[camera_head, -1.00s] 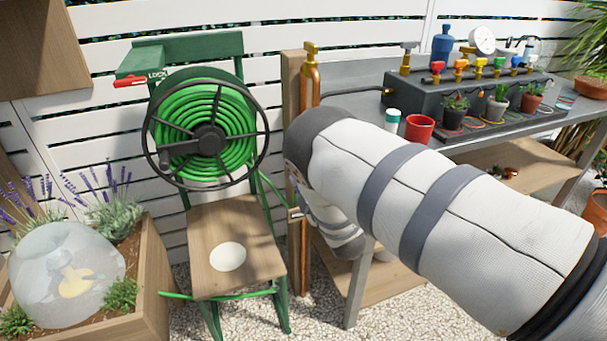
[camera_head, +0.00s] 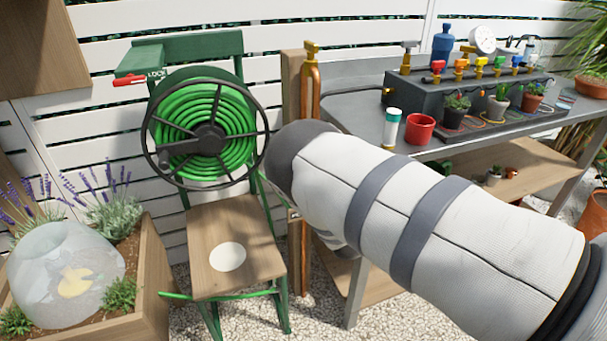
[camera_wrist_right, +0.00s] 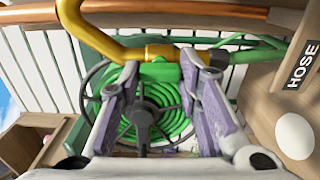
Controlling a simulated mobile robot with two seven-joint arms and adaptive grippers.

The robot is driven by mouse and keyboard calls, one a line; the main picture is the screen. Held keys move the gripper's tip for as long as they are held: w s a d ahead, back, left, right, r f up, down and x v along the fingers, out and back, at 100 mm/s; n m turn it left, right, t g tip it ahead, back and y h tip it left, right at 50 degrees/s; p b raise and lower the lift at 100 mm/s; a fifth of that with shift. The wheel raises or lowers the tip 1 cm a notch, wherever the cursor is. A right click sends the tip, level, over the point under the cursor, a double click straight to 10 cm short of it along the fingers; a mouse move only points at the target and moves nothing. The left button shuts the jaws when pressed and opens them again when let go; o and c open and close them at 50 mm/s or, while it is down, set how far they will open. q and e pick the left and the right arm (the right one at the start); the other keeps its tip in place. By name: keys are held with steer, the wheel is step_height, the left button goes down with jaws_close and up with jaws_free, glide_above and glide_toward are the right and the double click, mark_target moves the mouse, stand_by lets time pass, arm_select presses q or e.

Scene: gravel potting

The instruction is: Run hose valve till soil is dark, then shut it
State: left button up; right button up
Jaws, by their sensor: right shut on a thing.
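In the right wrist view my right gripper (camera_wrist_right: 163,85) is shut on a green valve handle (camera_wrist_right: 160,71), just below a brass fitting (camera_wrist_right: 160,52). The fitting joins a yellow pipe (camera_wrist_right: 103,40) to a green hose (camera_wrist_right: 245,55). How far the valve is turned cannot be told. In the head view my right forearm hides the gripper and the valve. The planter's soil (camera_head: 130,253) is brown at the lower left, around lavender and a clear dome (camera_head: 65,270). My left gripper is not in view.
A green hose reel (camera_head: 205,135) hangs on a stand with a wooden seat (camera_head: 237,248). A bench (camera_head: 370,128) at the right carries a red cup (camera_head: 420,128), a white bottle (camera_head: 391,126) and several small pots. A HOSE sign (camera_wrist_right: 302,66) is beside the gripper.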

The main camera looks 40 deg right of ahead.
steer(key=o, duration=1.1)
steer(key=shift+d, duration=0.1)
steer(key=shift+o, duration=0.2)
steer(key=v, duration=1.2)
